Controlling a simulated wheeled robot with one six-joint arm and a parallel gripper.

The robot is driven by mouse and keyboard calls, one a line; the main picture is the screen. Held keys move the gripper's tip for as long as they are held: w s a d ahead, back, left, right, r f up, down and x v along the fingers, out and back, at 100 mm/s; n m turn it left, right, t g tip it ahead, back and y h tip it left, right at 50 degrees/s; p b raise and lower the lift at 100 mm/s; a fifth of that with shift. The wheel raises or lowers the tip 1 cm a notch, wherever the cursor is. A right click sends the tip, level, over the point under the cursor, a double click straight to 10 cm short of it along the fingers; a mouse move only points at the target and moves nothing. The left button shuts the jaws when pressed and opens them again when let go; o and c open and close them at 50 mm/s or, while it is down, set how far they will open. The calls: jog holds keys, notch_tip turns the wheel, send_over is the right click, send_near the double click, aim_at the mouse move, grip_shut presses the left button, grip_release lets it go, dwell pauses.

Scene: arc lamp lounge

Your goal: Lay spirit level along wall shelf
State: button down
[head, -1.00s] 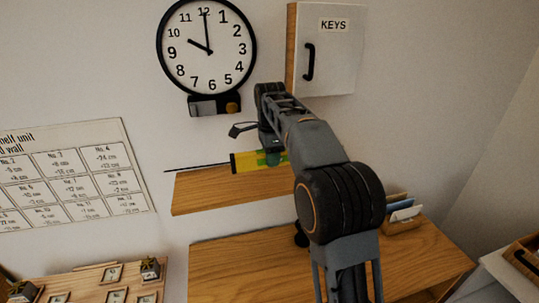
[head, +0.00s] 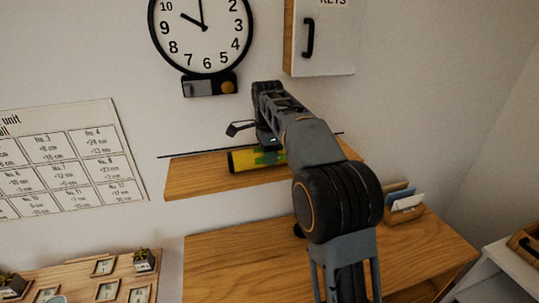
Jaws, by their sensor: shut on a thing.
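The spirit level (head: 243,160) is a yellow bar with a dark end cap and a green part. It shows at the wall shelf, its long side running roughly along the shelf, and its right part is hidden behind my arm. The wall shelf (head: 195,178) is a wooden board on the wall below the clock. My gripper (head: 268,150) is above the shelf, shut on the level and partly hidden by my own arm. I cannot tell whether the level touches the shelf.
A round clock (head: 203,30) and a key cabinet (head: 325,38) hang above. A wooden desk (head: 235,265) lies below, with a letter holder (head: 403,208) at its right. A paper chart (head: 70,160) is on the left wall. The shelf's left end is bare.

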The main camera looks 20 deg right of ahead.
jog(key=shift+f+b, duration=0.35)
jog(key=shift+f, duration=0.15)
dwell(0.3)
jog(key=c, duration=0.8)
grip_release()
notch_tip(320, 180, up, 13)
jog(key=p, duration=0.4)
jog(key=shift+a, duration=0.1)
jog(key=s+f+n+t, duration=0.3)
jog(key=s+n, duration=0.6)
jog(key=s, duration=0.3)
jog(key=s+f+n, duration=0.3)
jog(key=s+f, duration=0.1)
jog(key=s+f+n+t, duration=0.1)
jog(key=s+f+n, duration=0.2)
jog(key=s+f, duration=0.1)
jog(key=s+f+n, duration=0.3)
jog(key=s+f, duration=0.2)
jog(key=shift+d+f+t, duration=0.2)
jog(key=shift+f+t, duration=0.05)
jog(key=shift+t, duration=0.15)
